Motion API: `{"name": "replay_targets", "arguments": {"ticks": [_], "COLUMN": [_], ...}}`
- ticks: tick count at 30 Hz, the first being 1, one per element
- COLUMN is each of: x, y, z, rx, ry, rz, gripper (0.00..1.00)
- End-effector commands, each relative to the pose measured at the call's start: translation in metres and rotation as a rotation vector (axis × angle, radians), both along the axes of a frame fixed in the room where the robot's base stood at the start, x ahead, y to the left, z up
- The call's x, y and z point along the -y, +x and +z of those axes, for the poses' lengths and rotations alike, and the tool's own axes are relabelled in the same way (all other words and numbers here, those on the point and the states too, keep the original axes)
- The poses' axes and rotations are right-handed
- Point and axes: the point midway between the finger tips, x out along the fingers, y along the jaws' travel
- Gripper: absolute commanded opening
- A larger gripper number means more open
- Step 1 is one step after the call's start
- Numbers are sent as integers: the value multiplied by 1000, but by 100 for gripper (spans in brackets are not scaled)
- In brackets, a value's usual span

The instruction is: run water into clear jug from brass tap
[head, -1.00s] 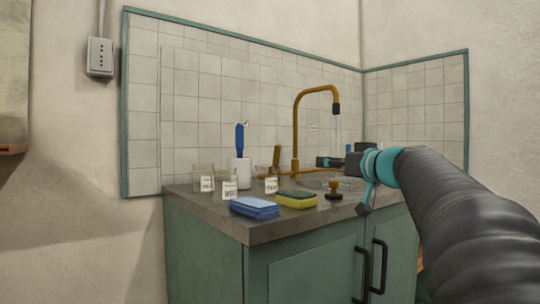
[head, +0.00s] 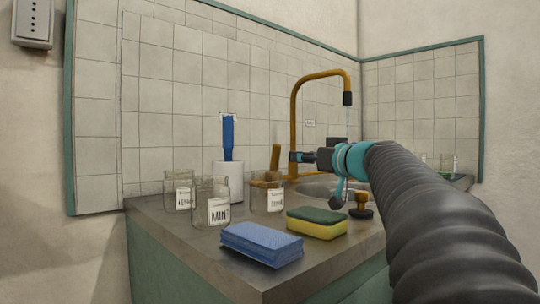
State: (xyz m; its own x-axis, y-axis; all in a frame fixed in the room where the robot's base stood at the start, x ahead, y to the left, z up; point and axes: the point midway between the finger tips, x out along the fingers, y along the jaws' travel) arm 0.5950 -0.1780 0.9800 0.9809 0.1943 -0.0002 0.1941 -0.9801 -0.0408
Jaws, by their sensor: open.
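The brass tap (head: 294,110) rises from behind the sink (head: 318,188) and arches to the right, with a dark nozzle at its end. A thin pale streak, which looks like running water (head: 348,124), drops from the nozzle and passes behind my arm. My gripper (head: 296,157) is open and points left, close to the lower part of the tap's upright. I cannot tell whether it touches the tap. I cannot make out a clear jug; my arm hides part of the sink and the space under the spout.
Labelled glass jars (head: 211,203) and a white holder with a blue-handled brush (head: 228,140) stand on the counter's left. Small glassware (head: 447,162) stands at the far right.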

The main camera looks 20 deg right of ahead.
Motion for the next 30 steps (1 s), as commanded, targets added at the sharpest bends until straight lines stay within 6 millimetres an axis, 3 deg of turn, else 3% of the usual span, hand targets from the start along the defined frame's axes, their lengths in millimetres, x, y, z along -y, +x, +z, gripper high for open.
{"name": "replay_targets", "arguments": {"ticks": [5, 21, 30], "x": [-2, -22, -27], "y": [14, 108, 134], "z": [-1, 1, 0], "rx": [-1, -2, -1], "ry": [1, 1, 1], "rz": [1, 2, 1], "gripper": [51, 51, 51]}}
